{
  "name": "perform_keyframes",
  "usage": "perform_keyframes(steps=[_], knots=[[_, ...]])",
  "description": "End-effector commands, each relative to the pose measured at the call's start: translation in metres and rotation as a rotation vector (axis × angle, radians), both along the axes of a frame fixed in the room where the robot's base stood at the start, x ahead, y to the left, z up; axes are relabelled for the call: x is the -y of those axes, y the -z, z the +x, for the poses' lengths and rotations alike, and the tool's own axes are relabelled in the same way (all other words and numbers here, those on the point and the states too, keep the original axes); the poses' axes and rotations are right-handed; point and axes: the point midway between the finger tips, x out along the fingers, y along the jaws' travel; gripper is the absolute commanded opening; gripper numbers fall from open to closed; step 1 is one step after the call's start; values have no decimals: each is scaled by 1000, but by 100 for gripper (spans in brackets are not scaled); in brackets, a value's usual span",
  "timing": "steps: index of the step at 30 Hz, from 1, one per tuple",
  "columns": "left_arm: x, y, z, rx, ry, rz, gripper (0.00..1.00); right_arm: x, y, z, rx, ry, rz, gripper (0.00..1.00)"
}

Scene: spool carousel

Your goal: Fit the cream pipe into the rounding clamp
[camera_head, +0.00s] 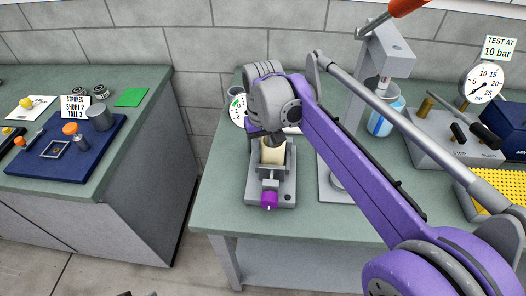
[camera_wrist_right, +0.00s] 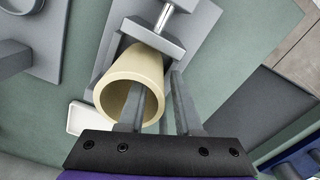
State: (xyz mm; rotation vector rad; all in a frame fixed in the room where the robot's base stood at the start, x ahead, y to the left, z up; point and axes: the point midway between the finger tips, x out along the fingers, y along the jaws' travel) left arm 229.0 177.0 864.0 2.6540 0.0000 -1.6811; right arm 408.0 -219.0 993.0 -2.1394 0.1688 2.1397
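The cream pipe (camera_head: 273,153) stands in the grey rounding clamp (camera_head: 285,190), which has a purple knob (camera_head: 269,199) at its front. In the right wrist view the pipe (camera_wrist_right: 108,88) shows its open end, beside the clamp's grey jaw and screw (camera_wrist_right: 163,18). My right gripper (camera_head: 270,137) is at the top of the pipe. In the wrist view its fingers (camera_wrist_right: 163,95) straddle the pipe wall, one inside the bore and one outside, and look closed on it. The pipe's lower end and its seat are hidden. My left gripper is not clearly visible.
A grey press (camera_head: 388,55) stands right of the clamp, with a blue-filled beaker (camera_head: 382,122) beside it. A test block (camera_head: 450,140) with a pressure gauge (camera_head: 482,84) stands farther right. A separate left table holds a blue board (camera_head: 55,165). The green table is bare in front.

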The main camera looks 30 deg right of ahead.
Motion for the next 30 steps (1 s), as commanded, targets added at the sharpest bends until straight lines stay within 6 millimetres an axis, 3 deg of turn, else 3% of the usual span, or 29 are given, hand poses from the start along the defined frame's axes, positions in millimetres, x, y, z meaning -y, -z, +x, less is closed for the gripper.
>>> perform_keyframes(steps=[8,21,30], knots=[[0,-3,0,1,0,0,50,0,-15,0,0,0,0,33],[0,-15,2,5,0,0,50,0,-104,1,0,0,0,33],[0,-17,3,6,0,0,50,0,-124,0,0,0,0,33]])
